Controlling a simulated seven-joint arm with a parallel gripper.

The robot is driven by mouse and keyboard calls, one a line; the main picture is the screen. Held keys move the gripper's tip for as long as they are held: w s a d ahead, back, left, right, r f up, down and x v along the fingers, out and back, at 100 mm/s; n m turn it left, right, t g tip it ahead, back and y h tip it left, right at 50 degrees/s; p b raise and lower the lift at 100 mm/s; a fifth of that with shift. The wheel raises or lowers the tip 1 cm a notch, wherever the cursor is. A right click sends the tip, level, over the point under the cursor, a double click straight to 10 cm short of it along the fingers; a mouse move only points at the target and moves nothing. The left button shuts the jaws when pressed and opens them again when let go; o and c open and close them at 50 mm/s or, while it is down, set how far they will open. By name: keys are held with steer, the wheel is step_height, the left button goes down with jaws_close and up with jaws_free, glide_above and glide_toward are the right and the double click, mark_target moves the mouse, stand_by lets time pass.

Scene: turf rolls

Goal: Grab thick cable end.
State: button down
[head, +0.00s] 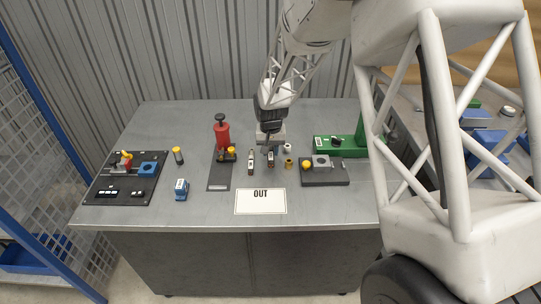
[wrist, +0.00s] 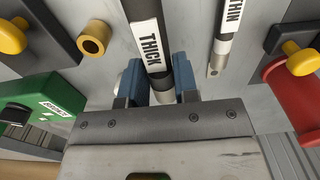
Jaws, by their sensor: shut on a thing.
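The thick cable end (wrist: 147,40) is a dark cylinder with a white "THICK" label and a pale metal tip. In the wrist view, my gripper (wrist: 162,84) has a blue finger on each side of it, shut on it near the metal tip. In the head view, my gripper (head: 270,140) reaches down over the bench, at the near-vertical dark piece that is the thick cable end (head: 270,158). The thin cable end (wrist: 226,35), labelled "THIN", lies beside it, apart from my fingers; it also shows in the head view (head: 250,163).
A red press (head: 221,134) stands to the left and a green device (head: 330,146) to the right. A brass ring (head: 288,163) is close by. An "OUT" card (head: 260,203) lies in front. A black control panel (head: 125,177) is at far left.

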steer(key=s+d, duration=0.1)
steer(key=s, duration=0.4)
steer(key=s+d+r, duration=0.1)
steer(key=s, duration=0.4)
steer(key=s+d, duration=0.1)
steer(key=s, duration=0.4)
steer(key=shift+s+d+r, duration=0.25)
steer(key=shift+s, duration=0.1)
